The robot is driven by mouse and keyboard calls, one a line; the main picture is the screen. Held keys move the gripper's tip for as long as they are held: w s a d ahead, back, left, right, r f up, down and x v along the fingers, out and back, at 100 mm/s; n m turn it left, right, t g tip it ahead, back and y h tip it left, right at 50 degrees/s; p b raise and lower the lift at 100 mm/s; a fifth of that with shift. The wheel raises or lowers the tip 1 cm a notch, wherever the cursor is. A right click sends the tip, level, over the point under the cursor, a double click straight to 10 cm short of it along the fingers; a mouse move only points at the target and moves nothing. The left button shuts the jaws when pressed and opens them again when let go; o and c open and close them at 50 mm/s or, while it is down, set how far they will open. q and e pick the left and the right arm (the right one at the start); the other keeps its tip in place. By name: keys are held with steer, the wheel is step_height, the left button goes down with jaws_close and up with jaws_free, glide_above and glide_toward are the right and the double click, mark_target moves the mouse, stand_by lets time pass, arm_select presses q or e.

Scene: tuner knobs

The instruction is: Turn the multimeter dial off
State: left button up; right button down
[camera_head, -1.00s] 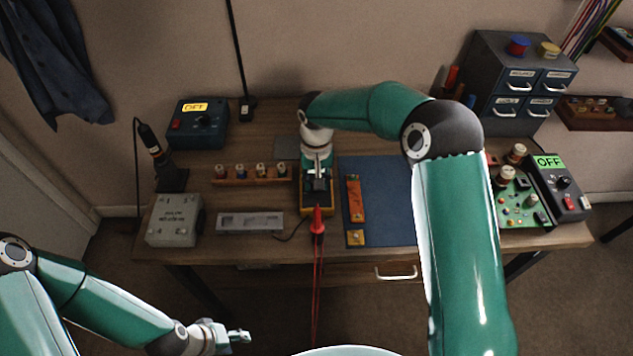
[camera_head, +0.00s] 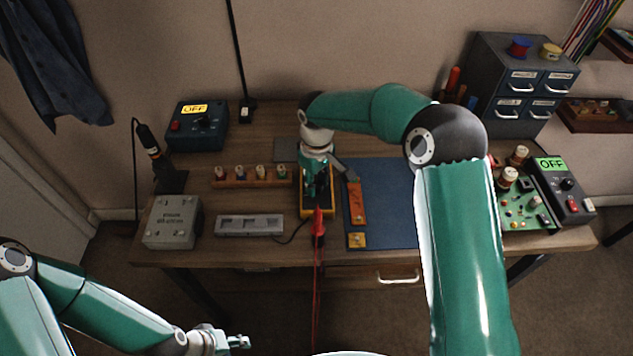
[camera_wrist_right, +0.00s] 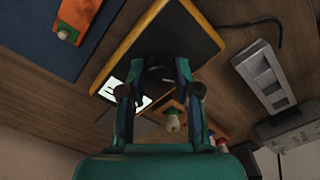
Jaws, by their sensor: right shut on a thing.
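The multimeter (camera_head: 304,212), a yellow-edged case with a dark face, lies on the bench in the head view, partly covered by my right gripper (camera_head: 318,188). In the right wrist view the multimeter (camera_wrist_right: 185,38) lies below the gripper, its lit display (camera_wrist_right: 135,92) partly hidden behind a finger. The dark round dial (camera_wrist_right: 158,66) is between the fingertips of my right gripper (camera_wrist_right: 158,76), which is shut on it. The dial's pointer and markings cannot be read. My left gripper (camera_head: 238,343) is low at the left, away from the bench; its opening is unclear.
Red probe leads (camera_head: 318,235) hang over the bench's front edge. A blue mat (camera_head: 385,205) lies to the right, and a grey slotted block (camera_head: 249,225) to the left. A rack of small spools (camera_head: 250,178) stands close behind the block.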

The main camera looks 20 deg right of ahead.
mark_target(317, 184)
steer(key=shift+d, duration=0.15)
stand_by(0.3)
steer(key=c, duration=0.8)
jaws_free()
steer(key=shift+r, duration=0.1)
step_height(317, 184, up, 12)
steer(key=shift+w+f, duration=0.1)
steer(key=shift+f, duration=0.05)
